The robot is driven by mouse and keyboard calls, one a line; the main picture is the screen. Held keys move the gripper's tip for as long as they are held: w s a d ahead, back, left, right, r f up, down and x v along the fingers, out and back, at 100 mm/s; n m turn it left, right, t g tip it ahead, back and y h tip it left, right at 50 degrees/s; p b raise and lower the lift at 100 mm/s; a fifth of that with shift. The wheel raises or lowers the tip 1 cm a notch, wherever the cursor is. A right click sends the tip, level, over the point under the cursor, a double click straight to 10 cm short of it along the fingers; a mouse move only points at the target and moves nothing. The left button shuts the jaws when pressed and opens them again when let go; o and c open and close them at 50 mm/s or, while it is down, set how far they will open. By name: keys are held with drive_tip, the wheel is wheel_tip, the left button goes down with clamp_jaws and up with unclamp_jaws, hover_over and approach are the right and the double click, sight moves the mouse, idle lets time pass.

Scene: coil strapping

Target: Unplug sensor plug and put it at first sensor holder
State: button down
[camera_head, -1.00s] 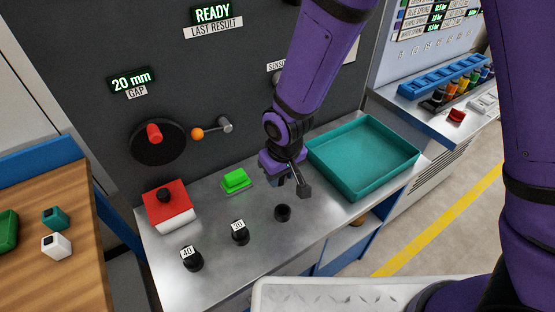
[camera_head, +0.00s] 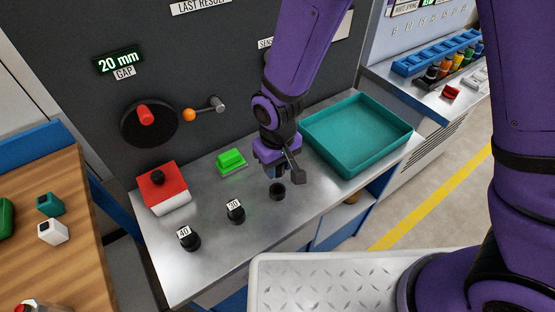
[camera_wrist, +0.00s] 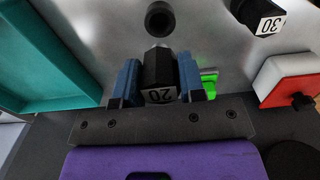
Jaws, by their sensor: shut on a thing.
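My gripper (camera_head: 275,172) is shut on a black plug (camera_wrist: 160,72) marked 20, which the wrist view shows between the two blue fingers. The plug is above the steel bench. A round black holder (camera_head: 277,192) with an open top stands just below and in front of my gripper. It also shows in the wrist view (camera_wrist: 160,18), just beyond the plug's tip, and appears empty. I cannot tell if plug and holder touch. Black plugs marked 30 (camera_head: 236,213) and 40 (camera_head: 189,240) stand to the left in a row. The wall label starting "SENS" is partly hidden by my arm.
A teal tray (camera_head: 398,136) lies right of my gripper. A green button (camera_head: 230,160) and a red-topped white box (camera_head: 165,188) are to the left. The bench's front edge is close to the holders.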

drive_tip(key=shift+f, duration=2)
drive_tip(key=shift+f, duration=1.7)
drive_tip(key=c, duration=0.6)
unclamp_jaws()
wheel_tip(320, 180, up, 11)
drive_tip(key=shift+f, duration=0.1)
